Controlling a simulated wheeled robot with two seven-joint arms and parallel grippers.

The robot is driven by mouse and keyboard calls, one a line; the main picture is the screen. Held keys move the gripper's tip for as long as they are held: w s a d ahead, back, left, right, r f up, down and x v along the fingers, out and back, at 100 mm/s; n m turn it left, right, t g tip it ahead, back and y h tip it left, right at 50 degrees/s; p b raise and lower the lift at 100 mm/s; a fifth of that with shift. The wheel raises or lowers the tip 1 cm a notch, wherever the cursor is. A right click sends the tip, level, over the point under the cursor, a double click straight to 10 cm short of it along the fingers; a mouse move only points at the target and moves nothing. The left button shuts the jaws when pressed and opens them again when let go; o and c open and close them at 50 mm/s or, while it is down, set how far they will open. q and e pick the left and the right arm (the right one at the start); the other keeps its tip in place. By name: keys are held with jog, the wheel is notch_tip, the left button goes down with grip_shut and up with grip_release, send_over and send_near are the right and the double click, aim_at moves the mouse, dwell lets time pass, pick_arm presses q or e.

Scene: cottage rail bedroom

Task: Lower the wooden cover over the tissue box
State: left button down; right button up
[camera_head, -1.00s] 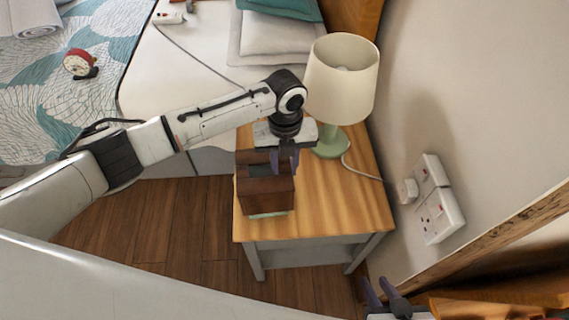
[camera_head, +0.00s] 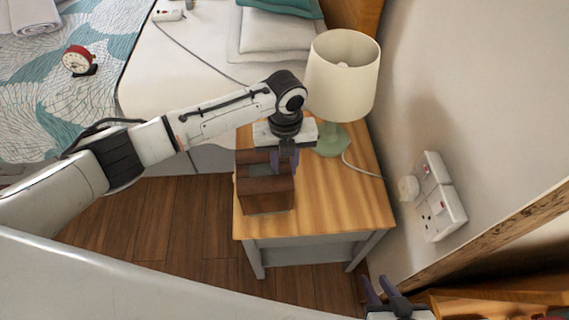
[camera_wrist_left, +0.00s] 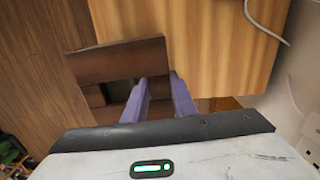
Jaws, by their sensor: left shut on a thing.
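The dark brown wooden cover (camera_head: 266,196) is upright at the left front of the bedside table. It also shows in the left wrist view (camera_wrist_left: 118,62). My left gripper (camera_head: 287,162) reaches down from above and is shut on the cover's right side wall; its purple fingers show in the left wrist view (camera_wrist_left: 158,88). A greyish patch shows through the cover's top opening, but I cannot tell what it is. The tissue box is not clearly visible; the cover hides where it stands. My right gripper (camera_head: 382,292) is open and empty at the bottom, right of the table.
A cream lamp (camera_head: 343,78) with a green base stands behind the cover on the wooden bedside table (camera_head: 340,205). Its cord runs to wall sockets (camera_head: 438,198) at the right. The bed (camera_head: 190,75) is at the back left. The tabletop right of the cover is bare.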

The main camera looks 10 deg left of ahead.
pick_arm(q)
jog(key=shift+f+b, duration=0.4)
jog(key=shift+f, duration=0.35)
jog(key=c, duration=1.4)
grip_release()
notch_tip(320, 180, up, 10)
jog(key=shift+r, duration=0.2)
jog(key=shift+d, duration=0.1)
